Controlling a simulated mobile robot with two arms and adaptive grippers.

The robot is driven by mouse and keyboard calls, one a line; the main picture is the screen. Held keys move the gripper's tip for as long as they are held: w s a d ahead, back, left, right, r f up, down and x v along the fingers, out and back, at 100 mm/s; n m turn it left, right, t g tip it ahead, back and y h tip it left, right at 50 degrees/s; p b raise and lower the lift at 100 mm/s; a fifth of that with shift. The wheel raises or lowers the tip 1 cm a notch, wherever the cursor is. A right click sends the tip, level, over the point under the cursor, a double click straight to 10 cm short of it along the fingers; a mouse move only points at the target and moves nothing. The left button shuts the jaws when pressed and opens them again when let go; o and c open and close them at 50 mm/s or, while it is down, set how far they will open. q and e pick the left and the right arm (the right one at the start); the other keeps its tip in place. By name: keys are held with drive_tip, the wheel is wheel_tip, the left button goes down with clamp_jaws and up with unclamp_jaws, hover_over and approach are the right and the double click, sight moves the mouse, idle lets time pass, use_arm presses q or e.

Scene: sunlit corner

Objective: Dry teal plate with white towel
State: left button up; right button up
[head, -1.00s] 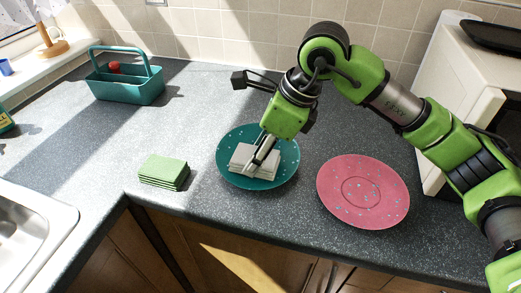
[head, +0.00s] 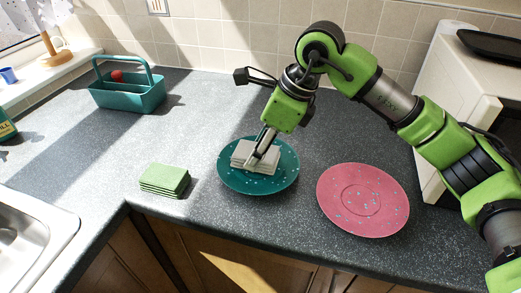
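The teal plate (head: 284,178) lies on the grey speckled counter, with light spots on it that look like water drops. The folded white towel (head: 243,153) rests on the plate. My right gripper (head: 257,160) reaches down over the plate, its fingers at the towel. The fingertips look close together on the towel, but whether they pinch it is hard to tell. My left gripper is not in view.
A pink plate (head: 362,197) with similar spots lies to the right. A folded green towel (head: 164,179) lies to the left near the counter edge. A teal caddy (head: 128,94) stands at the back left, a sink (head: 35,235) at the front left. A white appliance (head: 452,90) stands at the right.

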wheel_tip(320, 180, up, 6)
drive_tip(key=shift+a+p, duration=0.15)
drive_tip(key=shift+p, duration=1.05)
drive_tip(key=shift+s+r+p, duration=0.1)
drive_tip(key=shift+r+p, duration=0.75)
drive_tip(key=shift+r, duration=0.65)
